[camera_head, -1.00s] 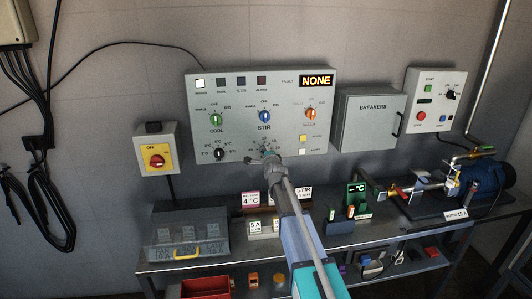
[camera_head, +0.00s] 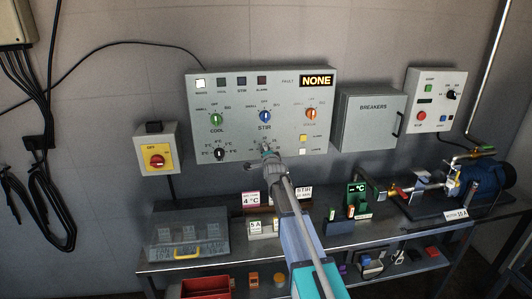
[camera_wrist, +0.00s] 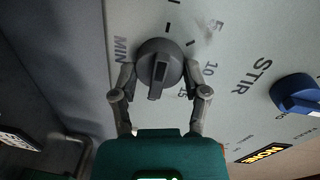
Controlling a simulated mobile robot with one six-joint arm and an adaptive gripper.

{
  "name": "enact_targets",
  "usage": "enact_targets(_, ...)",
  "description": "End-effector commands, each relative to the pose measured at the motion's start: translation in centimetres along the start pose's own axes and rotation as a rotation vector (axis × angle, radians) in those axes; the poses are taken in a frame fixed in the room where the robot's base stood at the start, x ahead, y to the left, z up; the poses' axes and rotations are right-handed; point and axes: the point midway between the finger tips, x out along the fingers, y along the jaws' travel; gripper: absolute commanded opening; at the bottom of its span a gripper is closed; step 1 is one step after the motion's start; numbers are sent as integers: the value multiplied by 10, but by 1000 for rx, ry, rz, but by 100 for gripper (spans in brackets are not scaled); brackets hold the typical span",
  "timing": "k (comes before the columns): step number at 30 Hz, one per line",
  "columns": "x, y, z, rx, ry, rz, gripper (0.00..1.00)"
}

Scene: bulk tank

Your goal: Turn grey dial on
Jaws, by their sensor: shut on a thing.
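The grey dial (camera_wrist: 160,62) sits on the control panel (camera_head: 320,120), with the marks MIN, 5, 10 and 15 around it in the wrist view. Its raised grip bar runs nearly straight down in that view. My gripper (camera_wrist: 160,78) has one finger on each side of the dial and is shut on it. In the head view my gripper (camera_head: 266,153) reaches the lower middle of the panel, under the blue STIR knob (camera_head: 265,116), and hides most of the dial. The blue knob also shows in the wrist view (camera_wrist: 298,95).
A green knob (camera_head: 216,119), an orange knob (camera_head: 311,114) and a black knob (camera_head: 219,154) are on the same panel. The fault display (camera_head: 316,81) reads NONE. A breaker box (camera_head: 370,120) is to the right. A cluttered bench stands below.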

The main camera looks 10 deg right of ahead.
Motion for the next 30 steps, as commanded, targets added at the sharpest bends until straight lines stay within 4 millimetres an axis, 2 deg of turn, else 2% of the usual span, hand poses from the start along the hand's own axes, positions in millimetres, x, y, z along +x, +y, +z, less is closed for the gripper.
enact_targets(3, 2, -1, 0, -3, 1, -4, 12)
enact_targets(4, 2, -1, 0, -3, 1, -4, 65)
enact_targets(9, 1, -1, 0, -2, 1, -3, 94)
enact_targets(30, 0, 0, -1, 36, -2, -1, 94)
